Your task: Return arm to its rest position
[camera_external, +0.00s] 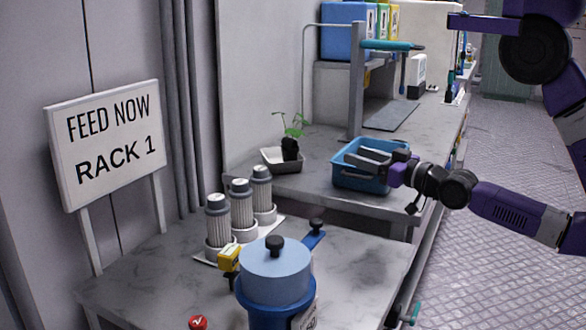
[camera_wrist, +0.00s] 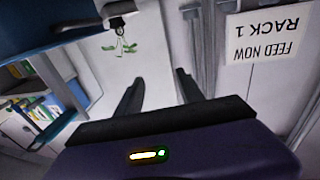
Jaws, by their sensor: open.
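My purple arm reaches in from the right in the external view. My gripper (camera_external: 368,158) is over the blue bin (camera_external: 352,182) on the bench, with its fingers pointing left. In the wrist view, the two dark fingers of my gripper (camera_wrist: 158,85) stand apart with nothing between them. The blue bin also shows at the top left of the wrist view (camera_wrist: 45,28), very close to the camera. Whether the fingers touch the bin, I cannot tell.
A small plant (camera_external: 291,146) in a white tray (camera_external: 270,162) stands left of the bin. Nearer are several capped cylinders (camera_external: 241,205), a blue lidded canister (camera_external: 274,278) and a sign (camera_external: 108,145). A grey stand (camera_external: 356,85) rises behind the bin. The floor at right is clear.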

